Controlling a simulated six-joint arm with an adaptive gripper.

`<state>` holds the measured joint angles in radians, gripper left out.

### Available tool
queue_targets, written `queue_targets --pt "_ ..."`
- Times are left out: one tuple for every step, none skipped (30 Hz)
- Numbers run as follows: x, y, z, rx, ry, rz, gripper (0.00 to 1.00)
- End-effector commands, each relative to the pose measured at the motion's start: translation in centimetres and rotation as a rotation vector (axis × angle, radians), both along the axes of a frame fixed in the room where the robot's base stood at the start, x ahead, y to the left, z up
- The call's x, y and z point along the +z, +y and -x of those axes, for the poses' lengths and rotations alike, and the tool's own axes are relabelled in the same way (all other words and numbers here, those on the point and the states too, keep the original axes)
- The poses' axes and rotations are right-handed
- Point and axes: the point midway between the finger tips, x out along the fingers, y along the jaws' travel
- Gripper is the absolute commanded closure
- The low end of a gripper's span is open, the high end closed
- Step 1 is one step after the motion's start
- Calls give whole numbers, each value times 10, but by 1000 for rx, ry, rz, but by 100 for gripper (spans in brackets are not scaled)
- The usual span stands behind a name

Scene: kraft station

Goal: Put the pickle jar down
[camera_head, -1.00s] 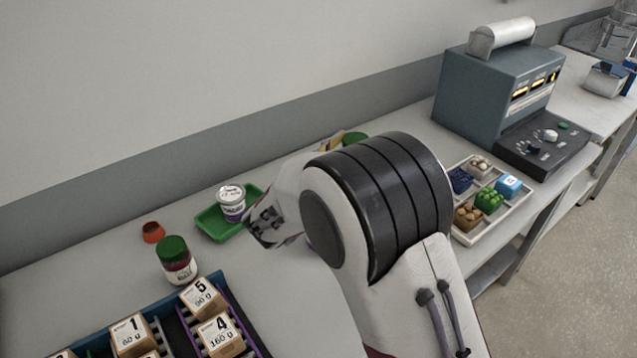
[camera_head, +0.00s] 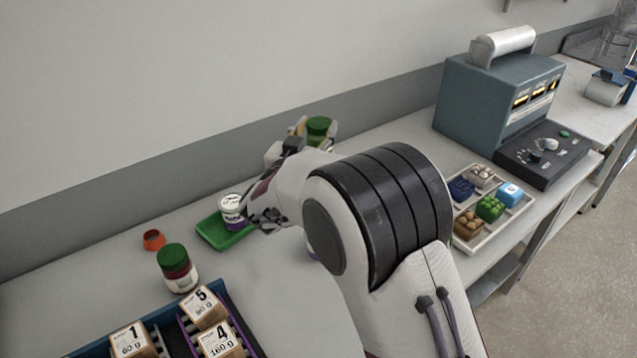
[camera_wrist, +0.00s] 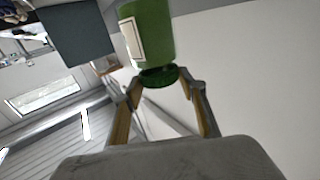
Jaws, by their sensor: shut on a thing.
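The pickle jar, green with a dark green lid, shows in the wrist view (camera_wrist: 152,38), its lid end between my fingertips. In the head view the jar (camera_head: 319,129) is up behind my arm, with its lower part partly hidden. My gripper (camera_wrist: 160,86) is shut on it; in the head view the gripper (camera_head: 297,134) is seen from behind, left of the jar. The jar looks raised above the bench, and no surface shows touching it.
A green tray (camera_head: 212,236) holds a white-lidded tub (camera_head: 231,205). Left of it are an orange ring (camera_head: 154,240) and a green-lidded jar (camera_head: 177,267). Numbered boxes (camera_head: 205,305) stand in front. A divided tray (camera_head: 489,240) and a grey machine (camera_head: 483,100) are right.

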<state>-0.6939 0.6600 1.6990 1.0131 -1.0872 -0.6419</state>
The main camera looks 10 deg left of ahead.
Motion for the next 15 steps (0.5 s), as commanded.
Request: queue_targets --pt "-2 0 0 0 -2 1 95" --pt "-4 0 0 0 -2 1 95" --pt "-8 0 0 0 -2 1 95" --pt "-11 0 0 -1 -2 1 95" --pt "-15 0 0 -1 -2 1 95" --pt "-20 0 0 -1 -1 2 95" --pt "-25 0 0 -1 0 2 95" --pt "-29 0 0 -1 0 1 95" --pt "-34 0 0 -1 0 2 95" --pt "-38 0 0 -1 0 3 95" --pt "-42 0 0 -1 -1 2 95" --pt "-46 0 0 -1 -2 1 95" --pt "-49 0 0 0 -2 1 95" --pt "-52 0 0 0 -2 1 95" --pt "-55 0 0 0 -2 1 95"
